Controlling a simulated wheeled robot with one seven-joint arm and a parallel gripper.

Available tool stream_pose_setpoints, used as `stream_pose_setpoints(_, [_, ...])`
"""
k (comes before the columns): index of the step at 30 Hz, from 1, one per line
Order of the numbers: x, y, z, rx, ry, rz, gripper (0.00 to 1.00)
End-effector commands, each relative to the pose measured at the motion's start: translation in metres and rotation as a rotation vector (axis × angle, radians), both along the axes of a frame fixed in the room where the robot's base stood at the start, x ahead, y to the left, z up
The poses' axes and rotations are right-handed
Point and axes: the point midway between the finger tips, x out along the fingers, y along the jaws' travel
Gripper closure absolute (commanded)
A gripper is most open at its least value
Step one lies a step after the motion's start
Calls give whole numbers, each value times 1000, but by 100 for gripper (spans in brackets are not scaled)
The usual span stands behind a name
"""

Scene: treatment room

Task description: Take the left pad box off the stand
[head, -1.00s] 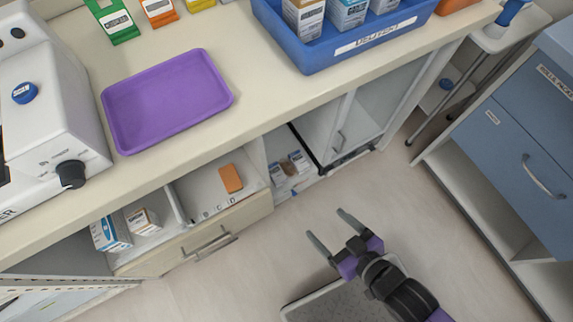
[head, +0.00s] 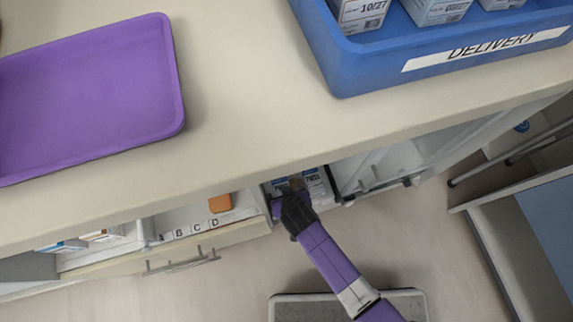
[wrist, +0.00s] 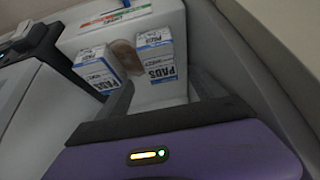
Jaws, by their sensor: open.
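Two small white-and-blue pad boxes stand side by side in the wrist view: the left pad box (wrist: 98,68) and the right pad box (wrist: 156,58), marked PADS. A tan, rounded thing (wrist: 124,56) shows between them. Behind and below them is a white stand (wrist: 160,97) with a coloured label strip (wrist: 120,17). My gripper (wrist: 164,92) is open, its fingers pointing toward the boxes, with nothing held. The left finger lies just below the left box; whether it touches is unclear. In the head view my gripper (head: 291,192) reaches into the compartment under the counter, its fingertips hidden.
The counter (head: 240,110) overhangs the compartment. An open drawer (head: 185,240) with an orange block (head: 220,203) is to its left. A wall (wrist: 270,50) is close on the right in the wrist view. A purple tray (head: 90,90) and blue delivery bin (head: 440,45) sit above.

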Motion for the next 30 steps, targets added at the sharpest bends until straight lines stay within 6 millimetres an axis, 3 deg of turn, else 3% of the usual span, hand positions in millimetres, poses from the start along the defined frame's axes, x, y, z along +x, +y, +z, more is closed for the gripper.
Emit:
stream_pose_setpoints(15, [23, 8, -59, 2, -1, -1, 22])
stream_pose_setpoints(26, [28, 9, -64, 2, -2, 0, 22])
stream_pose_setpoints(30, [28, 9, -64, 2, -2, 0, 45])
